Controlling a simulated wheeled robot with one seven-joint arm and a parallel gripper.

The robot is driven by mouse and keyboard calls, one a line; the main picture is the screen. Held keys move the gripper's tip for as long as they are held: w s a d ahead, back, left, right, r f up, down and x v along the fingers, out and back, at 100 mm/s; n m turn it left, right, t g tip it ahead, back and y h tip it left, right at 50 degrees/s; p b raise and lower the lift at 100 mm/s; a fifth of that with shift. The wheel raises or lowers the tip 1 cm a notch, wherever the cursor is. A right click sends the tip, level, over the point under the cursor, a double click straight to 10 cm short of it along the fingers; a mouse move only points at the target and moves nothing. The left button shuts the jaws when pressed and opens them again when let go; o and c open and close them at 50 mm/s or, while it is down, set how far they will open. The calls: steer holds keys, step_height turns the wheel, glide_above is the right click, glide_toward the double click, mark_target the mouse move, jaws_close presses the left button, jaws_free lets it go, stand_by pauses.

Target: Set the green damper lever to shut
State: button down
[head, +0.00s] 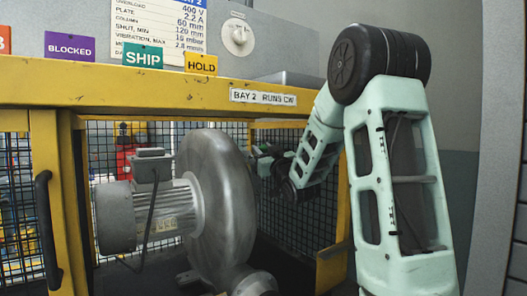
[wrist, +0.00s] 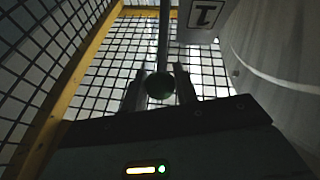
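The damper lever shows in the wrist view as a straight rod (wrist: 164,35) with a round, dark green knob (wrist: 160,84) at its near end. My gripper (wrist: 161,88) has one finger on each side of the knob. The gaps beside the knob are very small, and the dim light hides whether the fingers touch it. In the head view my gripper (head: 264,160) is inside the yellow frame, just right of the blower's round housing (head: 222,190). The lever cannot be made out clearly there. A plate with a black mark (wrist: 203,14) is beside the rod's upper end.
The blower's motor (head: 150,215) is left of the housing. In the wrist view, a large grey curved surface (wrist: 275,65) is close on the right and a yellow post (wrist: 75,80) on the left.

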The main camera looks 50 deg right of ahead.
steer(key=shift+w+d+r+b, duration=0.15)
steer(key=shift+w+r+b, duration=0.2)
steer(key=shift+w+r, duration=0.25)
steer(key=c, duration=1.1)
jaws_free()
steer(key=shift+s+f, duration=0.15)
steer(key=shift+s, duration=0.05)
steer(key=b+v, duration=0.7)
steer(key=v, duration=1)
steer(key=shift+s+a, duration=0.1)
steer(key=shift+a, duration=0.1)
